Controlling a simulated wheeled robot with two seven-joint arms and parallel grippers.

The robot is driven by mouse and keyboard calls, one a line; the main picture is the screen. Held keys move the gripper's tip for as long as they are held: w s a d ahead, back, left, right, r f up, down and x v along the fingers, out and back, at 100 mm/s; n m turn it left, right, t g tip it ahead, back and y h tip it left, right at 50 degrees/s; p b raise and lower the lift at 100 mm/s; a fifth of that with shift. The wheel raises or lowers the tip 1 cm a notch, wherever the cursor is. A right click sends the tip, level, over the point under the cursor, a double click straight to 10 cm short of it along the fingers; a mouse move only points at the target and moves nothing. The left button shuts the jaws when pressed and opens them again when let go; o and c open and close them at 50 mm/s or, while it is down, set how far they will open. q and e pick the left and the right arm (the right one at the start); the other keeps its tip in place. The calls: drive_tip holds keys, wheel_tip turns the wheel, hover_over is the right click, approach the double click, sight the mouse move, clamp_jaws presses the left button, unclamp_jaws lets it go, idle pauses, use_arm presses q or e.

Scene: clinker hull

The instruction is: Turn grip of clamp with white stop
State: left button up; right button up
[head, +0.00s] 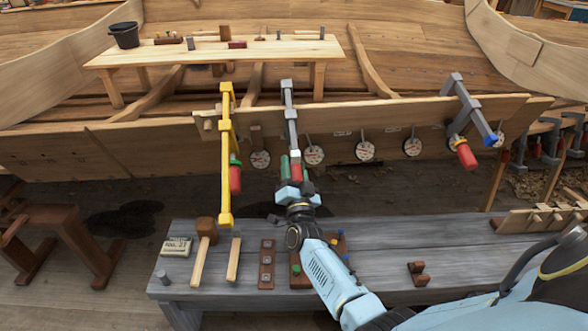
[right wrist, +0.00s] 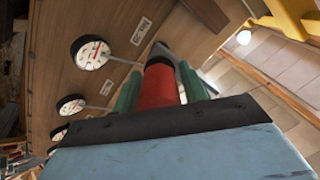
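The clamp with the white stop (head: 295,154) is the grey middle clamp (head: 291,115), hung on the plank edge. Its red grip (head: 296,171) is below the stop; the right wrist view also shows the grip (right wrist: 158,86). My right gripper (head: 291,168) reaches up from below with its green fingers on either side of the red grip. In the wrist view I see no clear gap between fingers and grip, so it looks shut on it. The grip's lower end is hidden by the gripper body. My left gripper is not in view.
A yellow clamp (head: 226,140) with a red grip and green stop hangs close to the left. A grey clamp (head: 468,108) with a blue stop hangs at the right. Round dials (head: 364,150) line the plank. A grey bench (head: 390,262) with blocks stands below.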

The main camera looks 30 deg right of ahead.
drive_tip(key=shift+o, duration=1.1)
drive_tip(key=v, duration=1.3)
drive_tip(key=shift+s+p, duration=0.2)
drive_tip(key=shift+p, duration=0.2)
drive_tip(key=shift+a, duration=0.1)
